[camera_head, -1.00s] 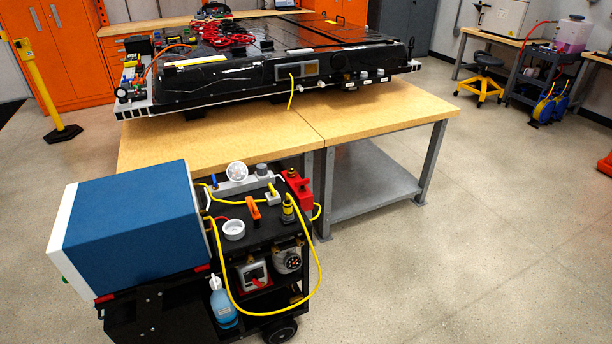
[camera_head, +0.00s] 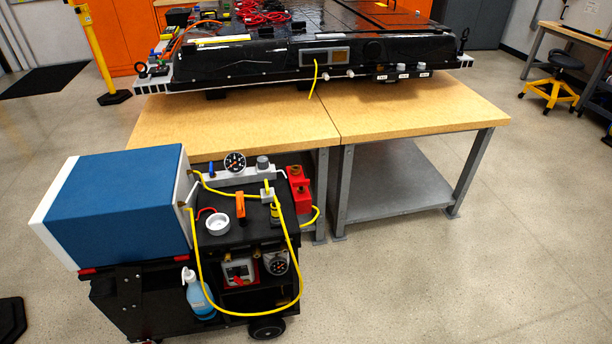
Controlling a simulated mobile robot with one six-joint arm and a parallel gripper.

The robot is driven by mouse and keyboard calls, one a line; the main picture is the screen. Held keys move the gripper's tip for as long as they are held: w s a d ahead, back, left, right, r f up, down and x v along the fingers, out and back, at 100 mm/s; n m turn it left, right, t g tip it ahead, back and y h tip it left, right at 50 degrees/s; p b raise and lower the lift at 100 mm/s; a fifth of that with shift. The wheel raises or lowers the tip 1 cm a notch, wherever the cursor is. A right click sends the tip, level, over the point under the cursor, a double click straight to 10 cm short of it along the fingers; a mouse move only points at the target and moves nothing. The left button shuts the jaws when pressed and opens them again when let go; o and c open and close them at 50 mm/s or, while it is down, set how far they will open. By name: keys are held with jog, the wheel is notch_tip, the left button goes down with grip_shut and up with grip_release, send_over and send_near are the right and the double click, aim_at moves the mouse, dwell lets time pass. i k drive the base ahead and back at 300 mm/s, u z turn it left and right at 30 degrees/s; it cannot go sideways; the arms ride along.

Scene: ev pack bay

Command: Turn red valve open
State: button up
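A black cart carries several fittings on its top (camera_head: 245,238). A red block (camera_head: 299,190) with brass-coloured fittings stands at the top's right edge. An upright orange handle (camera_head: 240,205) stands near the middle of the top. On the shelf below, a pale box (camera_head: 238,270) has a small red part on its front. I cannot tell which of these red parts is the valve, or whether it is open or closed. My gripper is not in view.
A large blue and white box (camera_head: 115,205) covers the cart's left side. A yellow hose (camera_head: 296,270) loops over the cart's front. A spray bottle (camera_head: 197,293) sits low. Behind stands a wooden workbench (camera_head: 415,115) with a black battery pack (camera_head: 240,62).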

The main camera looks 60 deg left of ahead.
aim_at(296, 184)
jog(key=u, duration=0.1)
jog(key=i, duration=0.7)
jog(key=k, duration=0.2)
jog(key=u, duration=2.9)
jog(key=k, duration=0.2)
jog(key=u, duration=1.25)
